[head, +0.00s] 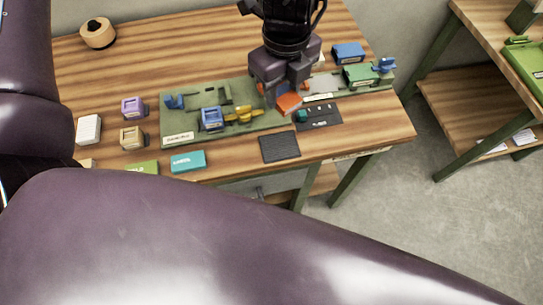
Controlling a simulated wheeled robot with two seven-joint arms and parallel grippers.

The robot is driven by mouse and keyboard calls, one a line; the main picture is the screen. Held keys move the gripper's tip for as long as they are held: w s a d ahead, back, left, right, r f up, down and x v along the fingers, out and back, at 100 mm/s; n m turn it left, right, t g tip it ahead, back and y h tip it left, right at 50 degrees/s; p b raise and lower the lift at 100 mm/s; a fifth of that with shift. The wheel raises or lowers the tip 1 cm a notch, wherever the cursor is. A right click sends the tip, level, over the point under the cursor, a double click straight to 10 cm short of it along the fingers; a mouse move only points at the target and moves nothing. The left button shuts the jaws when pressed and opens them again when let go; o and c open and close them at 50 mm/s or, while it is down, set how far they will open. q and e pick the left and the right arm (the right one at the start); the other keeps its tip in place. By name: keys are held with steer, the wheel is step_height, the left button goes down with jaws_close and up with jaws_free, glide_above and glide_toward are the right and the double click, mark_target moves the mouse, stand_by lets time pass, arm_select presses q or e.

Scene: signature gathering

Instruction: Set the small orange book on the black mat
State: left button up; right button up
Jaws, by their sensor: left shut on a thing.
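The small orange book (289,104) is between the fingers of my left gripper (282,92), which is shut on it. The gripper points down over the right part of the table, and its fingers hide part of the book. The black mat (279,147) lies flat and bare near the table's front edge, below the book in the picture and apart from it. I cannot tell exactly how high the book is above the surface. My right gripper is out of view.
A green board (180,125) holds blue and yellow pieces left of the mat. A dark panel (322,122) with a teal piece lies right of it. A teal box (188,161) sits at the front edge.

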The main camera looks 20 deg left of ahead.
arm_select(q)
steer(key=shift+s+d+f, duration=0.15)
steer(key=shift+d+f, duration=0.05)
steer(key=shift+f, duration=0.2)
step_height(320, 180, down, 8)
steer(key=r, duration=0.1)
glide_above(282, 149)
step_height(282, 149, down, 8)
steer(key=shift+f, duration=0.25)
step_height(282, 149, down, 4)
steer(key=shift+s+r+b, duration=0.1)
steer(key=shift+r+b, duration=0.05)
steer(key=shift+b, duration=0.4)
steer(key=shift+f, duration=0.25)
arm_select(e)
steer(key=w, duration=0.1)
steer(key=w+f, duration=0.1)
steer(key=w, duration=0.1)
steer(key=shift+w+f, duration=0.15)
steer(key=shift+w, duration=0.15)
